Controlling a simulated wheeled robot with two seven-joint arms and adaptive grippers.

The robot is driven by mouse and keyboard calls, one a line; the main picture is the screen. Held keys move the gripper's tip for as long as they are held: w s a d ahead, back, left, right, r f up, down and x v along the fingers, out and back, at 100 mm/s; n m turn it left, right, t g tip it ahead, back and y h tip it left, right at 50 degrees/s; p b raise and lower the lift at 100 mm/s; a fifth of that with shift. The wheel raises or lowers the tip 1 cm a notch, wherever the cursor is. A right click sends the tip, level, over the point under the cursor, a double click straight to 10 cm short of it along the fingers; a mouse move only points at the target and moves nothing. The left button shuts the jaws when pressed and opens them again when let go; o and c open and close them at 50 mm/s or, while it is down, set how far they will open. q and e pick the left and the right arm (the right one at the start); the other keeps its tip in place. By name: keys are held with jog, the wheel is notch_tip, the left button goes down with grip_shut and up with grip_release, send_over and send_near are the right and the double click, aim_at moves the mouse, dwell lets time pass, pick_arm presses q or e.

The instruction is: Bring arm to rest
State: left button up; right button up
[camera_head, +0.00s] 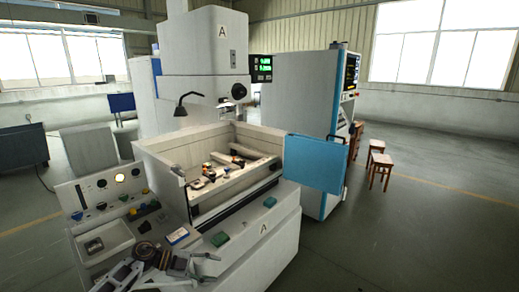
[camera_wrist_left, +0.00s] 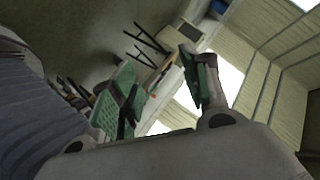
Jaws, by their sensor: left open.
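My left gripper (camera_head: 172,266) shows low at the left in the head view, in front of the machine's near ledge. In the left wrist view its two green-padded fingers (camera_wrist_left: 160,88) stand wide apart. Nothing is between them. Some of my left arm is cut off by the bottom edge of the head view. My right gripper is in neither view.
The white machine (camera_head: 218,62) has an open work tank (camera_head: 165,150) with small parts inside. A blue door (camera_head: 314,163) stands open at its right. A control panel with a shallow tray (camera_head: 104,242) is beside my left gripper. Wooden stools (camera_head: 381,170) stand on open floor.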

pick_arm(q)
jog(key=w+a+f+n+t+y, duration=0.1)
jog(key=a+f+n+t, duration=0.1)
jog(key=f+n+t, duration=0.55)
jog(key=a+f+n+t+y, duration=0.2)
jog(key=a+f+n, duration=0.15)
jog(key=f, duration=0.75)
jog(key=s+a+f+n+y, duration=0.3)
jog(key=s+f, duration=0.2)
jog(key=f, duration=0.4)
jog(key=s+a+f+n+y, duration=0.25)
jog(key=s+f, duration=0.35)
jog(key=f, duration=0.3)
jog(key=s+a+f+n+g+y, duration=0.1)
jog(key=s+f+n+g+y, duration=0.15)
jog(key=s+f, duration=0.65)
jog(key=s+f+n+g+y, duration=0.1)
jog(key=s+f+g+y, duration=0.15)
jog(key=s+f, duration=0.6)
jog(key=s+d+f+n+g, duration=0.1)
jog(key=s+f+g, duration=0.1)
jog(key=s, duration=1.1)
jog(key=s+d+f+n+g, duration=0.1)
jog(key=s+f+g, duration=0.1)
jog(key=s, duration=1.1)
jog(key=shift+d+g, duration=0.2)
jog(key=shift+g, duration=0.65)
